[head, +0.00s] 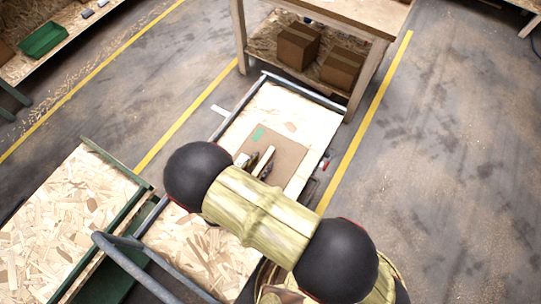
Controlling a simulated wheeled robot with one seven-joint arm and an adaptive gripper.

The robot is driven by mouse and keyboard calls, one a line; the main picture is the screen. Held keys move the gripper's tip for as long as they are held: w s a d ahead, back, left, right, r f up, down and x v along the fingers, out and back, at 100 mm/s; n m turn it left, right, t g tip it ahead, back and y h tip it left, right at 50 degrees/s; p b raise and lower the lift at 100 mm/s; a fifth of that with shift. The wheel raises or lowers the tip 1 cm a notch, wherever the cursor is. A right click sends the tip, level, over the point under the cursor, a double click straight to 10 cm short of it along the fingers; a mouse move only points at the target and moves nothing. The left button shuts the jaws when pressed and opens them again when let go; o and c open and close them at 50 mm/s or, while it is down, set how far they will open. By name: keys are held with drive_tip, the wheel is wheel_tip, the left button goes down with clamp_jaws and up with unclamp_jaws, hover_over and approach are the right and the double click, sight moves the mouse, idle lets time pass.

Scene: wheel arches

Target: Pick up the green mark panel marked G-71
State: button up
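A small flat green piece (258,133) lies near the upper left of a brown board (286,150) on the pale cart top. It is the only green item on that board. No G-71 marking can be read at this size. My arm reaches over the near part of the cart. Beside its dark joint, pale narrow parts (262,161) and a dark part show over the board, just below the green piece in the picture. They seem to be at my gripper, but the fingertips cannot be made out. My arm hides the near part of the board.
The cart top (268,99) has a raised metal rim. A wooden bench (350,12) with brown boxes (298,45) on its lower shelf stands beyond it. Open floor lies at right.

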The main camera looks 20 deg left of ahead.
drive_tip(key=shift+w+d+f, duration=0.1)
drive_tip(key=shift+w, duration=0.15)
drive_tip(key=shift+c, duration=0.2)
clamp_jaws()
idle(0.3)
idle(0.5)
